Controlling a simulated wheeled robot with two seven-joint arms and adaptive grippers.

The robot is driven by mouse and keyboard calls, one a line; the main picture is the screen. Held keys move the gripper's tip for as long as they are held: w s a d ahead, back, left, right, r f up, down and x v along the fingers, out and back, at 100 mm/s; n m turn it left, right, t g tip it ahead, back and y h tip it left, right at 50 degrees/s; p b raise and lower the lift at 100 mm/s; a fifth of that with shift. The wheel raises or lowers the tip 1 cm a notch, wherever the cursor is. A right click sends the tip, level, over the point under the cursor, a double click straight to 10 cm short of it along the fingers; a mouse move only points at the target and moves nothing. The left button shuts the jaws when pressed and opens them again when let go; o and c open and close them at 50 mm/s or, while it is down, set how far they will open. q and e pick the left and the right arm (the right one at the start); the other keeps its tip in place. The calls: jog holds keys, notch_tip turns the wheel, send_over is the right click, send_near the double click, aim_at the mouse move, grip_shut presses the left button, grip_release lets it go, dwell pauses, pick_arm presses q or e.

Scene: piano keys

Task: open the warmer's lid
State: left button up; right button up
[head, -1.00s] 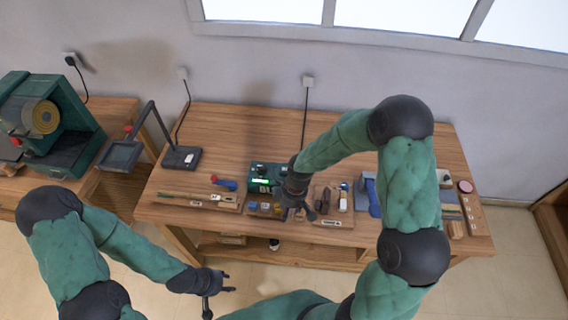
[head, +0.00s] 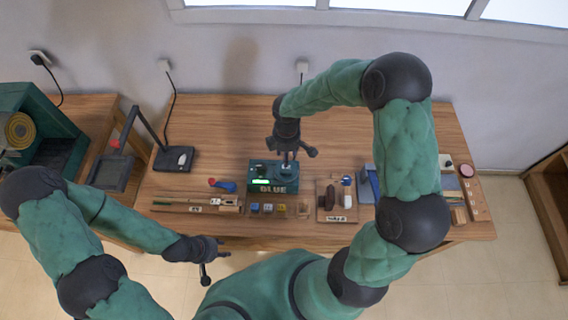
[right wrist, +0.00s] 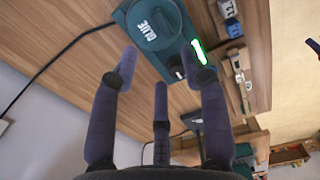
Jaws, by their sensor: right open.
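The warmer (head: 262,175) is a dark green box marked GLUE with a lit green display, standing mid-table in the head view. In the right wrist view the warmer (right wrist: 140,14) is at the top, with a round dark green part, the GLUE lettering and a small dark knob. The round part looks like the lid and appears shut. My right gripper (head: 292,156) is above the warmer's back part, fingers spread and empty; its fingers also show in the right wrist view (right wrist: 158,62). I cannot tell whether any finger touches the warmer. My left gripper (head: 218,258) is open and empty before the table's front edge.
Small coloured blocks (head: 254,208) lie in front of the warmer. A wooden tray (head: 330,212) with small items is to its right, a rail with tools (head: 185,204) to its left. A lamp stand (head: 176,159) is further left. The table behind the warmer is mostly clear.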

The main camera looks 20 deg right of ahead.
aim_at(286, 170)
notch_tip(286, 170, down, 10)
jog(key=shift+s+r+b, duration=0.1)
jog(key=shift+b, duration=0.35)
grip_shut()
